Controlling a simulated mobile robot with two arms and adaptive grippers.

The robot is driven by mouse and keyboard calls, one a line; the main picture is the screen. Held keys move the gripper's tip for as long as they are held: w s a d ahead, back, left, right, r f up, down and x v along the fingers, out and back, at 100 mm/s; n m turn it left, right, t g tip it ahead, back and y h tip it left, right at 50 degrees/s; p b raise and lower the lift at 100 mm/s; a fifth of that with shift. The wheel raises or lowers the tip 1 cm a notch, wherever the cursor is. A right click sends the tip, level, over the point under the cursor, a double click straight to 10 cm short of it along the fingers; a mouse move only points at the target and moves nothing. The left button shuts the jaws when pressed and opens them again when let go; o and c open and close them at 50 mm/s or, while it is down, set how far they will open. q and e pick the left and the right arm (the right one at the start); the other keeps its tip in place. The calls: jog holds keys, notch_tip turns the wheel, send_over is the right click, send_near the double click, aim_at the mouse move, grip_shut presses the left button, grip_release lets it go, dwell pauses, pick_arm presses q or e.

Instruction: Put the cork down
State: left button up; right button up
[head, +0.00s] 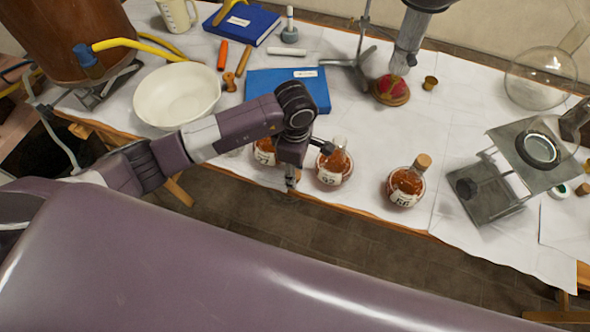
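My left gripper (291,180) points down at the front edge of the table, between two round flasks of amber liquid. Its wrist hides most of it, and I cannot see whether its fingers hold anything. The left flask (264,152) is partly hidden behind the wrist. The middle flask (334,166) has an open neck with no cork. The right flask (405,186) has a cork (423,162) in its neck. Another small cork-coloured piece (430,83) stands farther back on the table. A brown stopper (583,189) lies at the far right. My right gripper is not in view.
The table has a white cover (380,130). A white bowl (178,95), blue books (288,88) and a metal stand (362,65) are behind my arm. A lab jack (497,190) and a big glass flask (540,78) are at the right. Clear cover lies between the flasks and stand.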

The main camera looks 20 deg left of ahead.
pick_arm(q)
jog(key=shift+r, duration=0.25)
notch_tip(320, 180, up, 12)
jog(key=b, duration=0.2)
jog(key=shift+b, duration=0.3)
jog(key=shift+s+f, duration=0.1)
jog(key=shift+f, duration=0.1)
